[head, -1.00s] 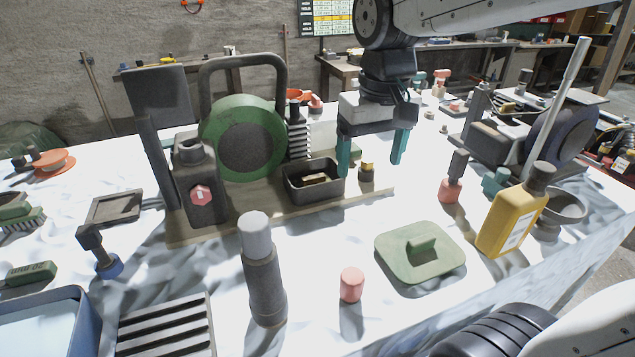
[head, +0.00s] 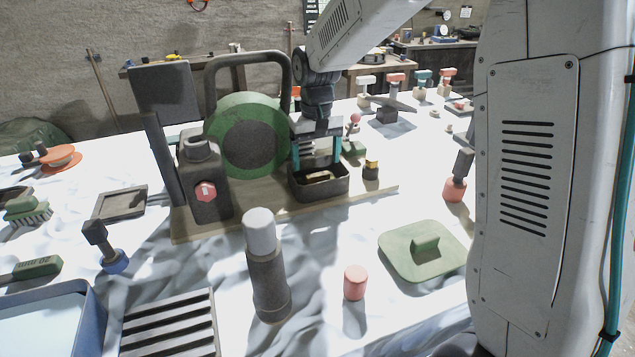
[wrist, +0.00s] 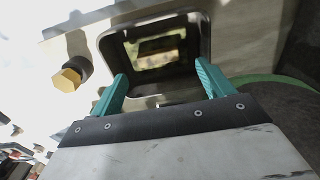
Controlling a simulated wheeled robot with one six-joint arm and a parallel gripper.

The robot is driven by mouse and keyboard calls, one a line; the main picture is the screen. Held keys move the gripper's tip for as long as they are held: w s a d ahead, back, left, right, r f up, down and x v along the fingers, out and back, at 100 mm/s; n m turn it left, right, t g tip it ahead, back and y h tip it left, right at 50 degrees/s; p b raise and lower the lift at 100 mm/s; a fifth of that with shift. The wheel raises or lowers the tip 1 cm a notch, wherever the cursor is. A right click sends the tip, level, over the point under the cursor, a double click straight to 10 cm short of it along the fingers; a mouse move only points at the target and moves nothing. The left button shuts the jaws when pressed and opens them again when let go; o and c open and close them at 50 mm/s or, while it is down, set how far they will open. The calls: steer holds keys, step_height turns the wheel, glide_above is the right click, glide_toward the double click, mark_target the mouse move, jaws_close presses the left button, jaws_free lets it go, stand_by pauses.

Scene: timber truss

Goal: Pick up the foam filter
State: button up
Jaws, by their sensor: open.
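A small tan-yellow block (head: 319,176) lies inside an open dark box (head: 325,191) on the board; I cannot tell for certain that it is the foam filter. In the wrist view the block (wrist: 160,48) shows lit on the box floor. My gripper (head: 317,166) is over the box, pointing down, with its teal fingers apart and nothing between them. In the wrist view my gripper's fingertips (wrist: 161,70) are at the near side of the box opening, with the block beyond them.
A green round housing with a dark disc (head: 247,147) and a black handle stand left of the box. A brass-topped knob (head: 371,169) stands close on its right. A grey-capped cylinder (head: 266,265), pink cylinder (head: 355,283) and green lid (head: 424,250) stand in front.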

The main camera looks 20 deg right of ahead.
step_height(320, 180, down, 4)
steer(key=shift+d+r, duration=0.1)
steer(key=shift+r, duration=0.1)
steer(key=c, duration=1.1)
steer(key=shift+r, duration=0.15)
step_height(320, 180, up, 30)
steer(key=shift+s+f, duration=0.1)
stand_by(0.4)
stand_by(0.3)
